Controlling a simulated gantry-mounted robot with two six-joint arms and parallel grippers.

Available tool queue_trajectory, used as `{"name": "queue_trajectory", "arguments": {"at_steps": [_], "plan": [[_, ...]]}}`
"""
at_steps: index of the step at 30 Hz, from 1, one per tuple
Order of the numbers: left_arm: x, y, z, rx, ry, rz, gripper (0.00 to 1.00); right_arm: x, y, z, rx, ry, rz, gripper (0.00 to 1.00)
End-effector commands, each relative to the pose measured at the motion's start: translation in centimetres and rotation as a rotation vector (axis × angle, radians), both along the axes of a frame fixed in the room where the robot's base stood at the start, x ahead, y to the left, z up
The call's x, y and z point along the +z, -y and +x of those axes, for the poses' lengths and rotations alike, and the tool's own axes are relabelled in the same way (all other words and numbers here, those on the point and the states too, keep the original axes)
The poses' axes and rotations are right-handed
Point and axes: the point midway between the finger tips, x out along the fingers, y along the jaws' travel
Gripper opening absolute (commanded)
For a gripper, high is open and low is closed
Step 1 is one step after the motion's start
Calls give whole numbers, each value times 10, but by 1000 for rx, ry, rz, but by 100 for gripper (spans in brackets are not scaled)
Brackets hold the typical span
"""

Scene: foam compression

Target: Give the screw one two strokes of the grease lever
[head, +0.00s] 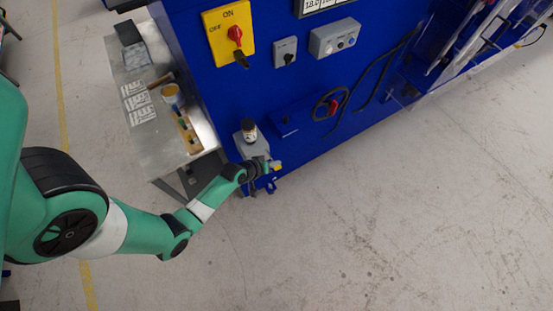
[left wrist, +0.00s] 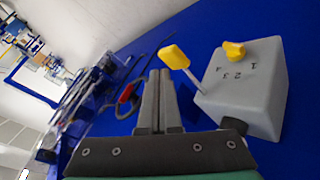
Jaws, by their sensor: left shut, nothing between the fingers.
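The grease unit is a light grey box (left wrist: 245,90) on the blue machine, with numbers on its face and a yellow selector knob (left wrist: 234,50). Its lever, a grey rod with a yellow handle (left wrist: 174,57), sticks out of its side. My left gripper (head: 270,168) is at the box. In the left wrist view its two fingers (left wrist: 158,85) are shut together and empty, just left of the lever. My right gripper is not in view.
A yellow panel with a red rotary switch (head: 235,38) and small grey switch boxes are on the blue machine. A metal side table (head: 165,130) with a yellow cup stands at left. The floor in front is clear.

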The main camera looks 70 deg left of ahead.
Motion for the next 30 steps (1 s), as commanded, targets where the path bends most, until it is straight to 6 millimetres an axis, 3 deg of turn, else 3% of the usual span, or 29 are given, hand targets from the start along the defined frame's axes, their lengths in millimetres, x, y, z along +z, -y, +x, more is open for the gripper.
{"name": "queue_trajectory", "arguments": {"at_steps": [11, 24, 30], "plan": [[4, 0, 0, 0, 1, 1, 0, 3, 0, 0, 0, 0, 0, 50], [48, 0, 0, 0, 1, 1, 0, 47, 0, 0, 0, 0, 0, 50], [53, 0, 0, 0, 1, 1, 0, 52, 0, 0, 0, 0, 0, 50]]}}
